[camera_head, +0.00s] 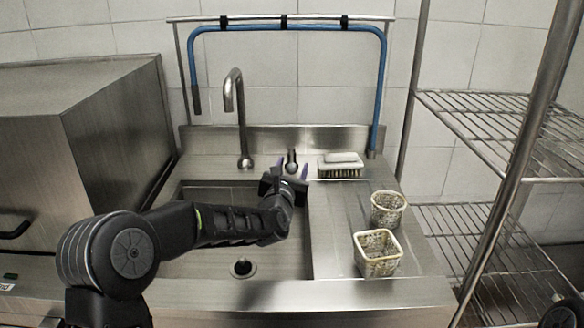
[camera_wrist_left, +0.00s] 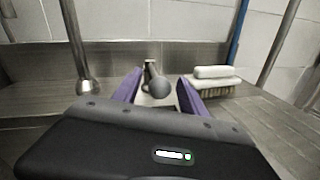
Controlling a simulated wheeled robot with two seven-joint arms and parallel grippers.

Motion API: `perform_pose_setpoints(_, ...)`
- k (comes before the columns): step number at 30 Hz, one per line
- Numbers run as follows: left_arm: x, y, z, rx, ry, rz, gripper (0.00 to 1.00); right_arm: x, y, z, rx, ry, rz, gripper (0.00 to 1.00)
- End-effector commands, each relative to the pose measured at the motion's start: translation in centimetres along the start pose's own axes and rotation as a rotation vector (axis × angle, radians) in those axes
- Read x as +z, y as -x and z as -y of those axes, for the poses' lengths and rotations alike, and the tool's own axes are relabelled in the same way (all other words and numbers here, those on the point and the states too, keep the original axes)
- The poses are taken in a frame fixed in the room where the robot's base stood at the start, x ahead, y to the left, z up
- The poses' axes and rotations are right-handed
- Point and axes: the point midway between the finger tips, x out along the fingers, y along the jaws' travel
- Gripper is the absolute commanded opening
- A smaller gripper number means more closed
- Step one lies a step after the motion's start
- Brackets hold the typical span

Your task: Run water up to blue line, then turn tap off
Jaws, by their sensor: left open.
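The tap's lever (camera_head: 291,157) stands at the back of the sink, right of the curved metal spout (camera_head: 236,95). My left gripper (camera_head: 292,168) is open, its purple fingers pointing at the lever. In the left wrist view the lever's round knob (camera_wrist_left: 159,87) shows between the two open fingers (camera_wrist_left: 159,76), with a gap on each side. The spout's foot (camera_wrist_left: 88,88) is left of them. The sink basin (camera_head: 205,262) lies under my left arm, which hides part of it. Its drain (camera_head: 241,268) shows, and I see no water stream. I cannot make out a blue line in the basin.
A white scrub brush (camera_head: 340,165) lies right of the lever. Two perforated baskets (camera_head: 377,262) (camera_head: 388,209) stand on the right drainboard. A blue hose (camera_head: 290,28) hangs on a rail behind. A steel cabinet (camera_head: 110,130) is at left, a wire rack (camera_head: 500,120) at right.

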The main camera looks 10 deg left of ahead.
Motion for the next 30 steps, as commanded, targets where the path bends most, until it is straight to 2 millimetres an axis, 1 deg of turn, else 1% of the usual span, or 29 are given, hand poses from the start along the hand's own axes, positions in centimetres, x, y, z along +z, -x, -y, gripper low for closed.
perform_pose_setpoints(4,-0.01,0.02,0.01,0.000,0.000,0.000,0.50,0.00,-0.01,0.00,0.000,0.000,0.000,0.36)
perform_pose_setpoints(5,-0.01,0.02,0.01,0.000,0.000,0.000,0.48,0.00,-0.01,0.00,0.000,0.000,0.000,0.36)
perform_pose_setpoints(22,-0.01,0.04,0.02,0.000,0.000,0.000,0.02,0.00,-0.01,0.00,0.000,0.000,0.000,0.36)
perform_pose_setpoints(23,-0.01,0.04,0.02,0.000,0.000,0.000,0.00,0.00,-0.01,0.00,0.000,0.000,0.000,0.36)
perform_pose_setpoints(30,-0.01,0.04,0.02,0.000,0.000,0.000,0.00,0.00,-0.01,-0.01,0.000,0.000,0.000,0.36)
